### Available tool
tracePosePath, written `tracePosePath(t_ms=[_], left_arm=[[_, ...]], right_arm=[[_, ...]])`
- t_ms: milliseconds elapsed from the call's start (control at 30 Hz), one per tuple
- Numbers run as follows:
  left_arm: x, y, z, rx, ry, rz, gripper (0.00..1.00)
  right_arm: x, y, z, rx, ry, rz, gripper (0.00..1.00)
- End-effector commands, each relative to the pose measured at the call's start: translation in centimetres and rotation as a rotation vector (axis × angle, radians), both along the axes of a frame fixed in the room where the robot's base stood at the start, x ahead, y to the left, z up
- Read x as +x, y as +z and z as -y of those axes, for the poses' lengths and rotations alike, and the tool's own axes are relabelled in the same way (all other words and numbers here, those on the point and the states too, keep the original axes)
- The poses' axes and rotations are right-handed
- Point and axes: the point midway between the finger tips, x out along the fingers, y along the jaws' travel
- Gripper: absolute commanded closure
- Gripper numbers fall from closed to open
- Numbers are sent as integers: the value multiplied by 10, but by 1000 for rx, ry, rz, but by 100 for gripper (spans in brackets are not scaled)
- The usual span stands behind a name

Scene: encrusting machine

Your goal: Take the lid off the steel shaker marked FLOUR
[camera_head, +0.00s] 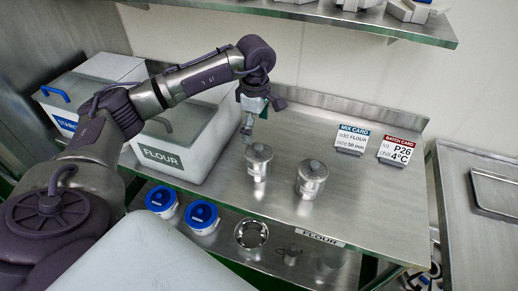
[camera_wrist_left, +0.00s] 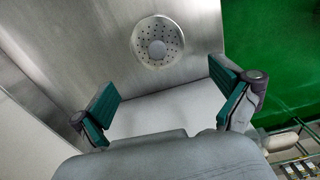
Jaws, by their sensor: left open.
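Two lidded steel shakers stand upright on the steel table in the head view, a left one (camera_head: 257,162) and a right one (camera_head: 311,180). Each has a knob on its lid. The left one bears a small label too small to read; I cannot tell which shaker is marked FLOUR. My left gripper (camera_head: 254,122) is open and empty, above and just behind the left shaker. In the left wrist view, a round perforated lid (camera_wrist_left: 157,42) with a grey centre knob lies beyond the open green-padded fingers (camera_wrist_left: 163,82), apart from them. My right gripper is not in view.
A white bin labelled FLOUR (camera_head: 161,156) stands close left of the shakers. Two blue-lidded tubs (camera_head: 203,216) and a round steel item (camera_head: 251,234) sit lower in front. A FLOUR strip (camera_head: 317,237) marks the table edge.

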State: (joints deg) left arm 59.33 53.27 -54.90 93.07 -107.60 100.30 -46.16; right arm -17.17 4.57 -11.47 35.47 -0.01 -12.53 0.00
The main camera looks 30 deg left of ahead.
Motion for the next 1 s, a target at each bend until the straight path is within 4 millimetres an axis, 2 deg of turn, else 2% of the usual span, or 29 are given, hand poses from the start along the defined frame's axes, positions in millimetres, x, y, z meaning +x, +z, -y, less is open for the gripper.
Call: tracePosePath(t_ms=[100, 267, 367, 467, 600, 900, 1000], left_arm=[[0, -16, 0, -2, 1, -3, 0], [0, -26, 1, -1, 0, 0, 0], [1, -35, 4, -3, -1, -4, 0], [2, -49, 7, -3, 0, -5, 0], [3, -70, 7, -4, 0, -2, 0], [4, -77, 7, -4, -1, 2, 0], [4, -77, 7, -4, -1, 2, 15]], right_arm=[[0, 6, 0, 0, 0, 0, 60], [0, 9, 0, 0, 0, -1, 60], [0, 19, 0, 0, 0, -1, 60], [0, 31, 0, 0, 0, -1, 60], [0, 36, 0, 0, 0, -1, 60], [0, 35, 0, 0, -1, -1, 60], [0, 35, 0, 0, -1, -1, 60]])
